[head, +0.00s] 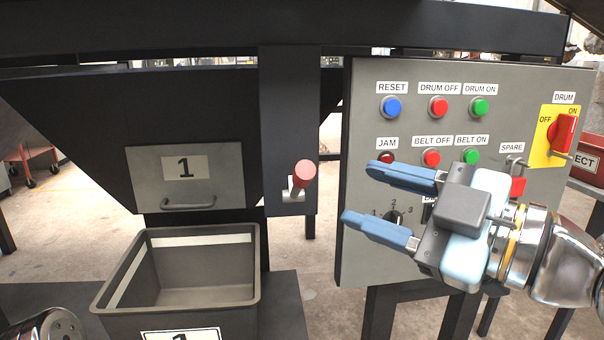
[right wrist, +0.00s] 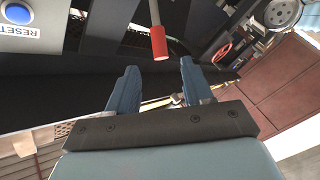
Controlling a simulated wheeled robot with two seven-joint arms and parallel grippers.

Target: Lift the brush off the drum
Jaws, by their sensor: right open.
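A lever with a red grip (head: 304,172) sticks out from a dark upright post (head: 288,110) left of the control panel. In the right wrist view the red grip (right wrist: 159,43) is just beyond and between the fingertips, apart from them. My right gripper (head: 362,193) is open and empty in front of the panel's lower left, its blue fingers pointing left toward the lever. It also shows in the right wrist view (right wrist: 159,66). I cannot make out the brush or the drum. My left gripper is out of view.
The grey control panel (head: 365,90) with several buttons and a red DRUM switch (head: 563,132) is behind my right gripper. A hatch labelled 1 (head: 222,165) and an open dark bin (head: 252,270) are at the left. The gap between fingertips and lever looks clear.

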